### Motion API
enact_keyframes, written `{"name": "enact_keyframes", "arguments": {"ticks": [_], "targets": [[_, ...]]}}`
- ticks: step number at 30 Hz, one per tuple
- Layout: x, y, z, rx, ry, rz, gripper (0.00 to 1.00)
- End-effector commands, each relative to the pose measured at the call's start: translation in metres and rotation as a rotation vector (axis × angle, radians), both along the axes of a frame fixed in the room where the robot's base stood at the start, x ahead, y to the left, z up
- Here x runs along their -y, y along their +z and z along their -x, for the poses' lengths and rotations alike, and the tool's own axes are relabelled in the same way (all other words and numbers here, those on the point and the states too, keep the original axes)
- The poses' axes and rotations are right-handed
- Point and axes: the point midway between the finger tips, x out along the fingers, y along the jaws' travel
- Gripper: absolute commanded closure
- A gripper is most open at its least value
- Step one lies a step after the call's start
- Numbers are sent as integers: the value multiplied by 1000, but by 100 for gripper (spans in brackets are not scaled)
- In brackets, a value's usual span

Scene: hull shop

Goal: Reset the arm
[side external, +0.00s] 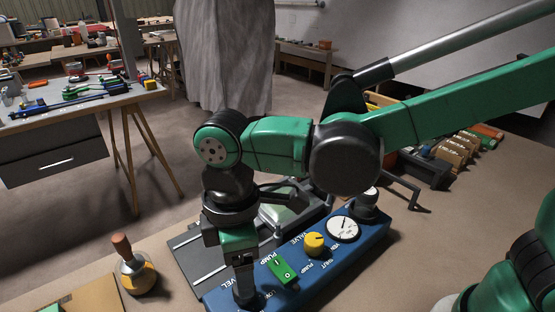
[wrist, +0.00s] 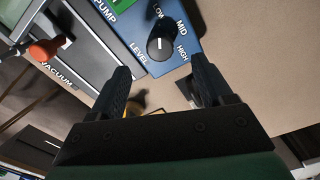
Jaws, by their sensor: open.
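My green and black gripper (wrist: 160,66) is open in the wrist view, its two black fingers apart. Between and beyond the fingertips is a black knob (wrist: 160,44) on a blue panel (wrist: 140,30), marked LEVEL with LOW, MID and HIGH. The knob's white mark points up in the picture, roughly toward LOW. In the side view my gripper (side external: 244,275) hangs down over the near left end of the blue panel (side external: 330,268); whether it touches the knob is unclear there.
The panel also bears a green PUMP switch (side external: 283,270), a yellow knob (side external: 315,243) and a gauge (side external: 343,229). An open bin of boxes (side external: 425,165) is at the right. Bare bench lies in front.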

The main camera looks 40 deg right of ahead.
Motion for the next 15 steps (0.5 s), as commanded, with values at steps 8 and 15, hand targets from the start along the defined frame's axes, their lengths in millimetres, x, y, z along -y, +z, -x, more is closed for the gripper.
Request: {"name": "enact_keyframes", "arguments": {"ticks": [8,15], "targets": [[44,15,-12,95,-237,-72,27],[135,30,-16,329,-757,-232,27]]}}
